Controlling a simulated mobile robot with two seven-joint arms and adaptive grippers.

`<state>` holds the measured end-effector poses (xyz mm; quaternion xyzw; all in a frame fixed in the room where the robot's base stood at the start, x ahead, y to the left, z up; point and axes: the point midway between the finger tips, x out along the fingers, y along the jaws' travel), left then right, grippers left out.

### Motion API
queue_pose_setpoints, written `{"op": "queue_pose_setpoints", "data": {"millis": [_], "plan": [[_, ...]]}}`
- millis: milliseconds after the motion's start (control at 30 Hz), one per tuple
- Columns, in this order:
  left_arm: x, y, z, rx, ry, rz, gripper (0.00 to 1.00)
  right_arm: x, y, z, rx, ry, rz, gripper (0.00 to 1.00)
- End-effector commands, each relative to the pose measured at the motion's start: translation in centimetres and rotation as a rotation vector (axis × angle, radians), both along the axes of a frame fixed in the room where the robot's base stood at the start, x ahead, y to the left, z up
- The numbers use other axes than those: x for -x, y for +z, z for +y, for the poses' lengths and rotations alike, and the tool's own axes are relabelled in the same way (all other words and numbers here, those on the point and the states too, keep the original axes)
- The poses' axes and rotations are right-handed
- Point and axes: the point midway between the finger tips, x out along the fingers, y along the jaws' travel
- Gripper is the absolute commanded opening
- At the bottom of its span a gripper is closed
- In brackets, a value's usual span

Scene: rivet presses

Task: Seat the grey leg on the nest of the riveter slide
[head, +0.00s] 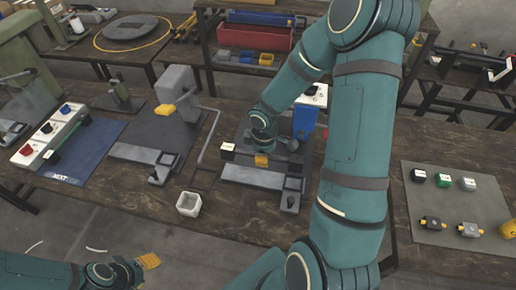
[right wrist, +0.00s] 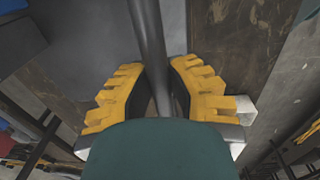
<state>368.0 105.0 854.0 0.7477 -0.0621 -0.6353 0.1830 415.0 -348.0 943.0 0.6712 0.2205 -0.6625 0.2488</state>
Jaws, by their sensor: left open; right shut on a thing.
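My right gripper (head: 262,160) is low over the grey riveter slide (head: 250,176) in the head view. Only a yellow fingertip shows there; the arm hides the rest. In the right wrist view, a dark grey rod (right wrist: 148,40), apparently the grey leg, runs between the yellow fingers of this gripper (right wrist: 162,88), which is shut on it. The leg's lower end and the nest are hidden, so I cannot tell whether they touch. My left gripper (head: 140,265) is open and empty at the bottom left, in front of the bench.
Another press (head: 178,90) with its own slide stands left. A blue mat (head: 85,155) lies far left. A grey mat (head: 430,205) with several small parts lies right.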

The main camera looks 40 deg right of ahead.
Motion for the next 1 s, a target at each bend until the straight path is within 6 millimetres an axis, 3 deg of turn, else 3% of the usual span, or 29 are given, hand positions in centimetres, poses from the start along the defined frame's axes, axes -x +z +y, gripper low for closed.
{"op": "queue_pose_setpoints", "data": {"millis": [367, 1000], "plan": [[0.1, -0.4, 0.0, 0.000, -0.001, 0.002, 0.47, 0.0, -0.1, 0.0, 0.005, -0.001, -0.004, 0.00], [1.0, -6.0, -0.3, 0.000, -0.018, 0.024, 0.47, -0.1, -0.4, 0.0, 0.086, 0.000, -0.070, 0.00]]}}
